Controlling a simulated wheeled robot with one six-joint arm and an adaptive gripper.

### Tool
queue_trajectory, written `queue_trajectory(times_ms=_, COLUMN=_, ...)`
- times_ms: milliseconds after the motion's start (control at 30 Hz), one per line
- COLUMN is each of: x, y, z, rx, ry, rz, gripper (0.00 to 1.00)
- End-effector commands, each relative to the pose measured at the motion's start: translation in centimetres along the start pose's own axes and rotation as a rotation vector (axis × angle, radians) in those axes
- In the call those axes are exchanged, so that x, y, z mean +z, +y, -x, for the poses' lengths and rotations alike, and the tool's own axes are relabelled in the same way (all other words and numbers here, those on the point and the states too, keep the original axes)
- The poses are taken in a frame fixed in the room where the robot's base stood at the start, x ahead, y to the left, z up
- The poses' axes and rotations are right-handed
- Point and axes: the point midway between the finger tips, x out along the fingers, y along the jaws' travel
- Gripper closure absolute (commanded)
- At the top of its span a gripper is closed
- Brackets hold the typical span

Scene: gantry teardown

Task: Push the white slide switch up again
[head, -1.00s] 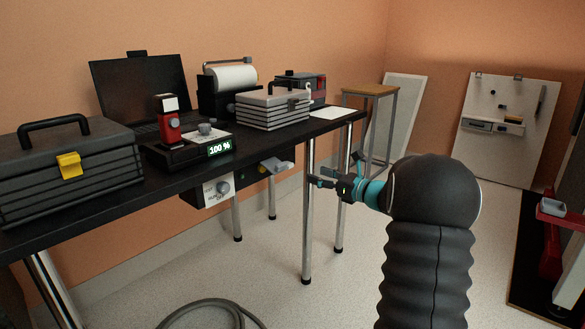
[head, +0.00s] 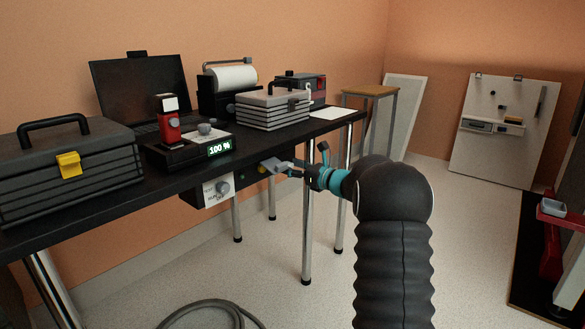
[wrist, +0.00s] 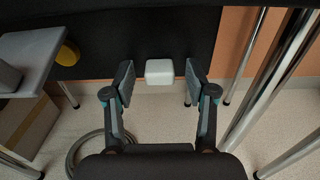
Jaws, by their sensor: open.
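The white slide switch (wrist: 159,71) shows in the wrist view as a small pale block against a dark panel (wrist: 170,33). It sits between the two fingers of my open gripper (wrist: 159,84), with a gap on both sides. In the head view my gripper (head: 289,168) is just under the black table's front edge, close to a grey fitting (head: 271,164). I cannot make out the switch in the head view. Its position along its travel cannot be told.
A grey ledge (wrist: 28,55) and a yellow knob (wrist: 68,53) are left of my gripper in the wrist view. A chrome table leg (wrist: 275,75) stands to the right. The black table (head: 165,185) carries toolboxes and instruments. A white dial box (head: 214,191) hangs below it.

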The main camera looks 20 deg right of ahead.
Motion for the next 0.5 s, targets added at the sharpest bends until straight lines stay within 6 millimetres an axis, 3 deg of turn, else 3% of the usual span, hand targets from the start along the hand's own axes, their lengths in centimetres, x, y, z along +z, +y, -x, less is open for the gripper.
queue_trajectory(times_ms=33, x=0.00, y=0.00, z=0.01, rx=0.000, ry=0.000, rz=0.000, gripper=0.44)
queue_trajectory(times_ms=267, x=-0.01, y=0.00, z=0.02, rx=0.000, ry=0.000, rz=0.000, gripper=1.00)
queue_trajectory(times_ms=500, x=0.46, y=-0.01, z=0.03, rx=0.000, ry=-0.001, rz=0.000, gripper=1.00)
